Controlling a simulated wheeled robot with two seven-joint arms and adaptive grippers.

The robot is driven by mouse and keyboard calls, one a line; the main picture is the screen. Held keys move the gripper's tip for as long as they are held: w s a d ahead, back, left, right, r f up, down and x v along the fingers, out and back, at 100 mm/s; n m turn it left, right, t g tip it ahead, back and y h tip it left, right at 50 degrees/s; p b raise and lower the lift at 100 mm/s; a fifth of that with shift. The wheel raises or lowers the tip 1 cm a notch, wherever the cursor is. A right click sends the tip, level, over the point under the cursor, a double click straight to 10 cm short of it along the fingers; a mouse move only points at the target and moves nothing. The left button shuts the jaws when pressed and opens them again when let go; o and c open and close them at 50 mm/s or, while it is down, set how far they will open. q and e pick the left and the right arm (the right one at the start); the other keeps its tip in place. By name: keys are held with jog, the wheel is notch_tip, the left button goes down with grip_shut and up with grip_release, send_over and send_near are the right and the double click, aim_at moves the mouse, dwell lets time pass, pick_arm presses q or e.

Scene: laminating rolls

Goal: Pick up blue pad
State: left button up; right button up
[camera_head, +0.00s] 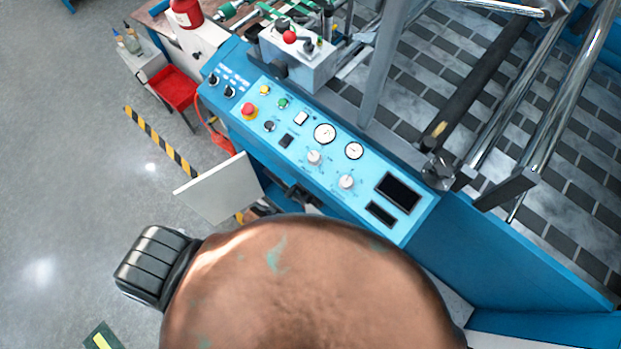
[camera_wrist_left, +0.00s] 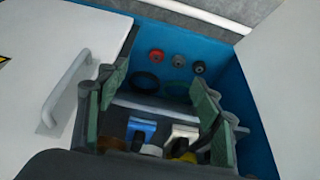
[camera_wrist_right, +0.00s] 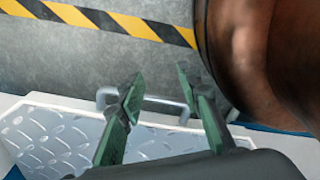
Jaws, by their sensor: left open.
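The blue pad (camera_wrist_left: 141,131) lies inside an open blue cabinet compartment in the left wrist view. Its lower part is partly covered by dark shapes. My left gripper (camera_wrist_left: 158,90) is open, with its green-padded fingers at either side of the pad in the picture. I see nothing held between them, and the gap to the pad is hard to judge. A white pad-like block (camera_wrist_left: 182,135) sits just right of the blue pad. My right gripper (camera_wrist_right: 159,82) is open and empty near a metal handle. The head view does not show the blue pad.
A white cabinet door (camera_head: 215,190) stands open beside the blue control console (camera_head: 330,150). Coloured round items (camera_wrist_left: 178,61) sit at the compartment's back. A large brown rounded form (camera_head: 310,290) blocks the lower head view.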

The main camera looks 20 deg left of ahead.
pick_arm(q)
jog(key=w+d+b, duration=0.1)
jog(key=w+b, duration=0.1)
jog(key=w, duration=0.2)
jog(key=w+d+b, duration=0.2)
jog(key=w, duration=0.2)
jog(key=w+d+b, duration=0.1)
jog(key=w+b, duration=0.2)
jog(key=w, duration=0.1)
jog(key=shift+w+d+f, duration=0.15)
jog(key=shift+w+d, duration=0.05)
jog(key=shift+w, duration=0.25)
jog(key=shift+c, duration=0.2)
pick_arm(e)
jog(key=s+f, duration=0.4)
jog(key=f, duration=0.3)
jog(key=shift+s+g, duration=0.3)
pick_arm(q)
jog(key=c, duration=1.2)
pick_arm(e)
jog(key=shift+w+r, duration=0.1)
